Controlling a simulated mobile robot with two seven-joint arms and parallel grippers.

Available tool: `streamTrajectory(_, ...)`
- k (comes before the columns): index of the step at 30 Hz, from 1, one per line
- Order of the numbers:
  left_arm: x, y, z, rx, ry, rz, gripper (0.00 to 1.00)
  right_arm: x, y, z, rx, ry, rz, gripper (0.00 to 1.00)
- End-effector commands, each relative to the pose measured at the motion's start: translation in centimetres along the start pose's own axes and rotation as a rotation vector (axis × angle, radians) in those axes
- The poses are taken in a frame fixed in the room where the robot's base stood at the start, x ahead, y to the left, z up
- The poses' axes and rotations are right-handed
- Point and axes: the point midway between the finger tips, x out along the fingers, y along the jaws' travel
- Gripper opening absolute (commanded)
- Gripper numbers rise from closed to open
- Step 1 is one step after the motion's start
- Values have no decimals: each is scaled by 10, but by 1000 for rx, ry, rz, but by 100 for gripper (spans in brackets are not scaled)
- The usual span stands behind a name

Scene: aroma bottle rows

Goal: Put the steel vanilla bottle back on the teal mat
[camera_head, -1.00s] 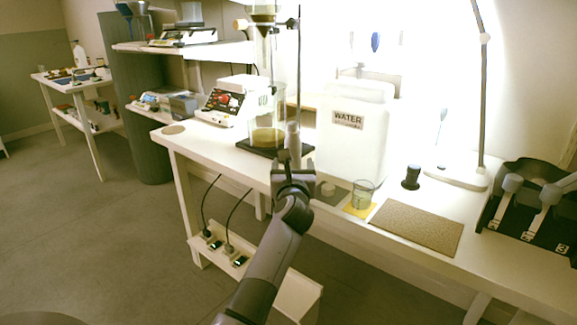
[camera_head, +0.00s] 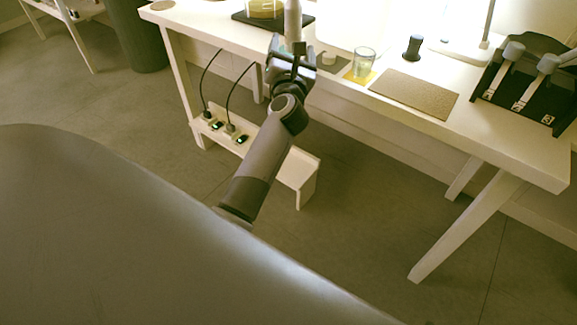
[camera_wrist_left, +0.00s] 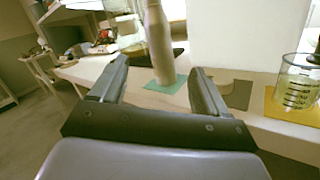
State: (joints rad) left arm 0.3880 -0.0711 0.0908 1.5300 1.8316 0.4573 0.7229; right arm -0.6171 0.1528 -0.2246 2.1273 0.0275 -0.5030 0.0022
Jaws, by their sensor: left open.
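The steel vanilla bottle (camera_wrist_left: 158,45), a pale slim bottle, stands upright on the teal mat (camera_wrist_left: 178,87) in the left wrist view. Its upper part also shows in the head view (camera_head: 292,22), above my gripper. The mat is hidden behind my gripper there. My left gripper (camera_wrist_left: 157,78) is open, with one finger on each side of the bottle in the picture and a gap on both sides. It also shows in the head view (camera_head: 298,50), at the table's front edge. My right gripper is in neither view.
To the right are a grey mat (camera_wrist_left: 237,94), a glass beaker (camera_head: 364,63) on a yellow mat (camera_head: 352,78), a dark stopper-like object (camera_head: 413,47) and a brown board (camera_head: 415,94). A power strip shelf (camera_head: 295,172) hangs below the table (camera_head: 510,135).

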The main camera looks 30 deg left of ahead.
Motion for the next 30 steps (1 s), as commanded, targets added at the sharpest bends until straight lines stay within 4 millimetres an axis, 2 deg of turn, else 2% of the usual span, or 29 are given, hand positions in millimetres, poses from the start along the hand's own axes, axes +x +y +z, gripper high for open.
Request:
streamTrajectory(1,-16,-3,-5,152,-57,-22,75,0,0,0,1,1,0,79)
streamTrajectory(5,-60,-21,-8,564,-228,-96,75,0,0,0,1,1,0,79)
streamTrajectory(10,-129,-55,-26,1084,-454,-225,75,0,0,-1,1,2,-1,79)
streamTrajectory(15,-209,-86,-62,1578,-694,-384,75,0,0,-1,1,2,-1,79)
streamTrajectory(18,-258,-95,-90,1852,-845,-486,75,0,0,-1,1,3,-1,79)
streamTrajectory(21,-303,-95,-117,2098,-994,-583,75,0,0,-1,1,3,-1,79)
streamTrajectory(24,-339,-89,-140,2295,-1124,-665,75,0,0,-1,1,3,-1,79)
streamTrajectory(27,-363,-81,-154,2430,-1218,-722,75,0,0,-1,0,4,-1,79)
streamTrajectory(30,-375,-75,-162,2509,-1273,-754,75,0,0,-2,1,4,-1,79)
